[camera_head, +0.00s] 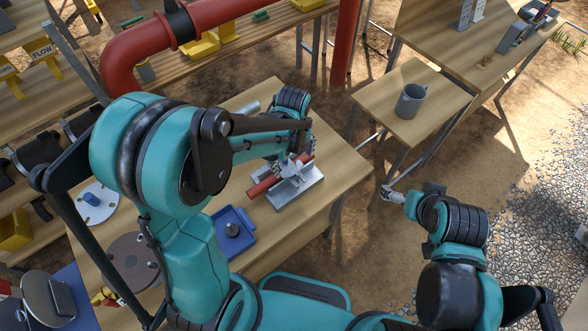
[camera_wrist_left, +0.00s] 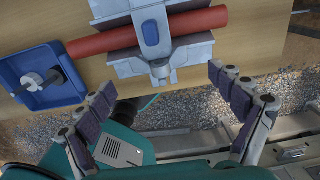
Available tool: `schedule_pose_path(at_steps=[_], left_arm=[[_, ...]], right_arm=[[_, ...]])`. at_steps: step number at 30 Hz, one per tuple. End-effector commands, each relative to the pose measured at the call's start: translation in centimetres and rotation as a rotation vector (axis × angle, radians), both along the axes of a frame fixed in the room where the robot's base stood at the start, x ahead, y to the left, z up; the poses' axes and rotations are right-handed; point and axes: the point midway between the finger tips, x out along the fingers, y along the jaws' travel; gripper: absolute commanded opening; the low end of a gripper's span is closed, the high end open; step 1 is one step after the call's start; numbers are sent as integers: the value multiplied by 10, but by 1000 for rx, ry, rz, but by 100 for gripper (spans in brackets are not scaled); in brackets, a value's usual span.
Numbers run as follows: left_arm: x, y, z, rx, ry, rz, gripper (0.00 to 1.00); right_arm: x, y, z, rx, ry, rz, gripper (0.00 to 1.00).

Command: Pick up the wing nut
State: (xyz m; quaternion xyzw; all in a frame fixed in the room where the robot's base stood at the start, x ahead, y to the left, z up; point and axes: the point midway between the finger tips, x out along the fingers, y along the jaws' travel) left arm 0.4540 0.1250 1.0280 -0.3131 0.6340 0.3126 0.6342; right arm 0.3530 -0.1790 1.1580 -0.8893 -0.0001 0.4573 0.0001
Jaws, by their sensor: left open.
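A red pipe piece (camera_head: 264,186) lies in a grey metal V-block (camera_head: 305,188) on the wooden table; the pipe (camera_wrist_left: 100,42) and block also show in the left wrist view. A grey clamp (camera_wrist_left: 150,30) crosses over the pipe, with a small rounded end at its front edge (camera_wrist_left: 160,72). I cannot tell for sure which small part is the wing nut. My left gripper (camera_wrist_left: 162,84) is open and empty, close to the clamp; its arm partly hides it in the head view. My right gripper (camera_head: 391,194) hangs off the table, its jaws unclear.
A large red pipe (camera_head: 135,50) runs behind the table. A grey mug (camera_head: 410,101) stands on a small table at the right. A white disc (camera_head: 97,203) and a brown disc (camera_head: 132,262) lie at the table's left. Gravel lies at the far right.

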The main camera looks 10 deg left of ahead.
Motion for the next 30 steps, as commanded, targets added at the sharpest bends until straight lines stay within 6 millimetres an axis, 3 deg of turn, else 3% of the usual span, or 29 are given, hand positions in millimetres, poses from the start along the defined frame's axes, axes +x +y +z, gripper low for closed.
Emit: schedule_pose_path(at_steps=[6, 15, 16, 22, 30], left_arm=[[1, 0, -34, -1, -1, 2, 93], [0, 0, -39, 0, -1, 2, 93], [0, 0, -39, 0, -1, 2, 90], [0, 0, -39, 0, -1, 2, 39], [0, 0, -39, -1, -1, 2, 39]], right_arm=[[0, 0, -9, 0, 0, 0, 93], [0, 0, -10, 0, 0, 0, 93], [0, 0, -10, 0, 0, 0, 93], [0, 0, -10, 0, 0, 0, 93], [0, 0, -10, 0, 0, 0, 93]])
